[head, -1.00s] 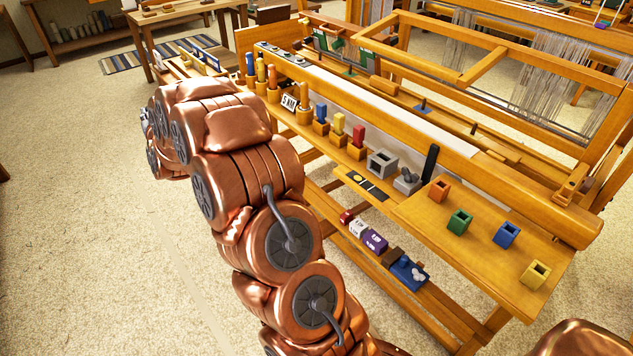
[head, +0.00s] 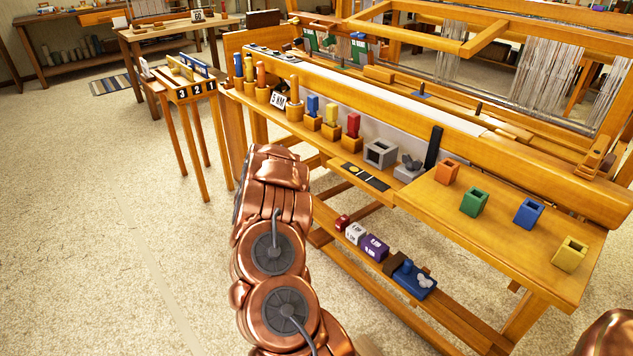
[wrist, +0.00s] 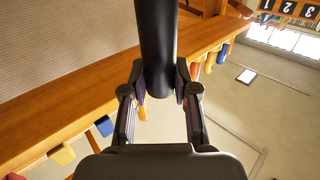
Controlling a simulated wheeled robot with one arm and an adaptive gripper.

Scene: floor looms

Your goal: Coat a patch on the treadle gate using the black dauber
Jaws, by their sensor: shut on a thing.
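My gripper (wrist: 159,92) is shut on a thick black cylinder, which looks like the black dauber (wrist: 157,42); its far end runs out of the top of the wrist view. In the head view my arm hides the gripper and the dauber. A small wooden stand with upright blue and yellow bars and plates marked 3, 2, 1 stands at the left in the head view (head: 192,92); it may be the treadle gate. Its numbered plates also show at the top right of the wrist view (wrist: 290,9), apart from the dauber.
The loom's front shelf (head: 490,225) carries coloured blocks in wooden holders, a grey open box (head: 380,153) and several hollow cubes. Carpet (head: 130,200) left of the loom is clear.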

